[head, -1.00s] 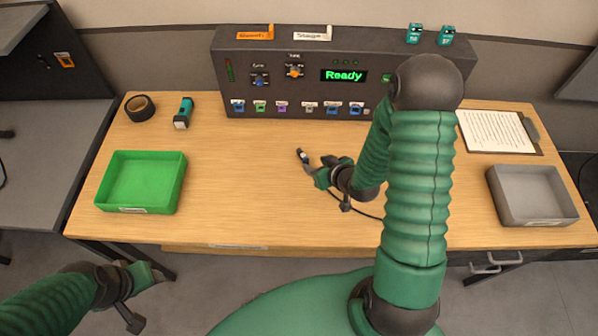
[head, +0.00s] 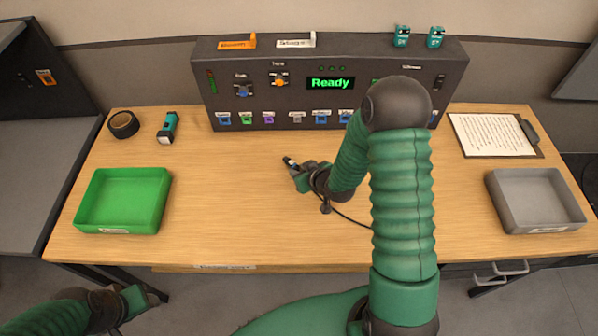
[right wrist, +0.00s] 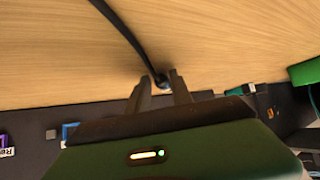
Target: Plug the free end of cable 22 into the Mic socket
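My right gripper (head: 296,170) is above the middle of the bench, shut on the dark plug end of a black cable (head: 350,217). The plug (head: 289,161) sticks out past the fingertips toward the back left. In the right wrist view the plug (right wrist: 163,80) sits between the two fingers, and the cable (right wrist: 125,33) trails away from it. No number is readable on the cable. A row of coloured sockets (head: 268,117) runs along the console's lower front, apart from the plug. Their labels are too small to read, so I cannot tell which is Mic. My left gripper (head: 140,297) is low, off the bench front; its fingers are unclear.
The dark console (head: 400,75) with a green "Ready" display stands at the back. A grey tray (head: 497,205) and clipboard (head: 530,130) are right.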

